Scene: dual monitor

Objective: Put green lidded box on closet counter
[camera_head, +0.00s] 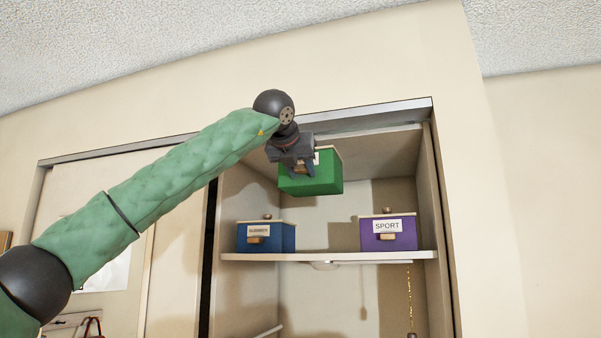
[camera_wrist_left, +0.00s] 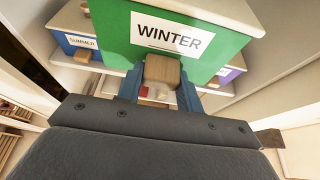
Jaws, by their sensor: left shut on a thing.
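The green lidded box (camera_head: 318,180) hangs in the upper part of the open closet, above the shelf and apart from it. In the left wrist view its green front (camera_wrist_left: 117,45) carries a label reading WINTER. My left gripper (camera_head: 303,171) is shut on the box's wooden front knob, which shows between the fingers (camera_wrist_left: 161,92) in the wrist view. The closet counter (camera_head: 330,256) is the light shelf below the box. The gripper and arm hide part of the box's upper left. My right gripper is not in view.
A blue lidded box (camera_head: 281,238) stands on the shelf at left. A purple lidded box (camera_head: 402,238) labelled SPORT stands at right. The shelf between them is clear. The closet's side walls and top frame (camera_head: 385,109) surround the green box.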

